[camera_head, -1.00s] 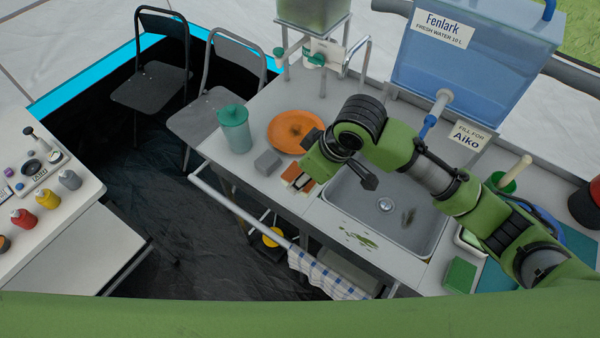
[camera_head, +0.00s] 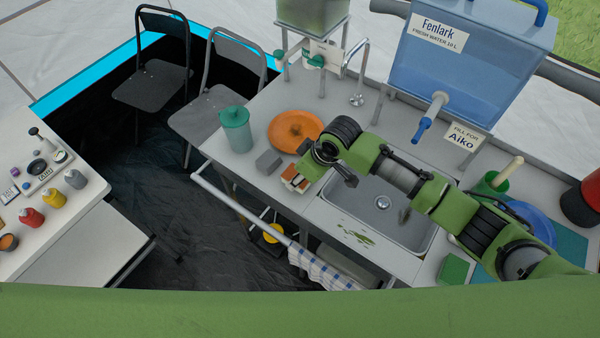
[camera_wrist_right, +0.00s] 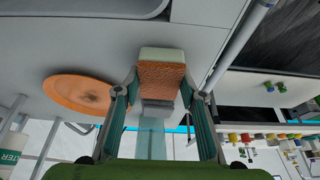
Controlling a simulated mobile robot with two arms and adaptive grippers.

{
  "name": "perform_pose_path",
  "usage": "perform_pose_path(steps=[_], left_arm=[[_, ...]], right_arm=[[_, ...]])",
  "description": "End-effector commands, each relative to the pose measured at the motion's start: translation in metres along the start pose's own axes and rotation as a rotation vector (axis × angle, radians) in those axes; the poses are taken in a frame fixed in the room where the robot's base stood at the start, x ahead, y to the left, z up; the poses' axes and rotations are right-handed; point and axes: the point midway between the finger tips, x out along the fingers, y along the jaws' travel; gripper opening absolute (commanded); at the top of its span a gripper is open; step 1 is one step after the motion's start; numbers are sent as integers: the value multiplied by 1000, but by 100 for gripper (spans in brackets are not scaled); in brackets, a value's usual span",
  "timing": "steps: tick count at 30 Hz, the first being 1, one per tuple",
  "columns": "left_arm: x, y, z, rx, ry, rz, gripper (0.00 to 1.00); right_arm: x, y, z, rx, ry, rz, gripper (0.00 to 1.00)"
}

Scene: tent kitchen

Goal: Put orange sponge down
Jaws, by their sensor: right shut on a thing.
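The orange sponge (camera_wrist_right: 161,76), with a pale layer along one side, is between the two fingers of my right gripper (camera_wrist_right: 162,92) in the wrist view. In the head view the sponge (camera_head: 290,183) is at the counter strip just left of the sink, partly covered by my right gripper (camera_head: 299,176). Both fingers close on its sides. It is at or very near the counter top; I cannot tell whether it touches. My left gripper is not in view.
The sink (camera_head: 365,209) is to the right. A rail (camera_head: 240,208) runs along the counter's front edge.

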Motion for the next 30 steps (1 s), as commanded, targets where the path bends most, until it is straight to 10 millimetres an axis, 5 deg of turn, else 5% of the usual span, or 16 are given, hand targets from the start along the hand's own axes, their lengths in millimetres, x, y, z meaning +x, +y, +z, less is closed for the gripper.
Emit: perform_pose_path(steps=[6,7,9,22,30], left_arm=[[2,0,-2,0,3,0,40],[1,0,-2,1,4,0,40],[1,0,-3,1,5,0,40],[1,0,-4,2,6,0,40],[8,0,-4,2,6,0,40]], right_arm=[[4,0,2,1,0,0,20],[3,0,1,0,0,0,42],[3,0,1,0,0,0,54],[-4,1,0,0,0,1,54],[-51,1,0,-2,3,2,54]])
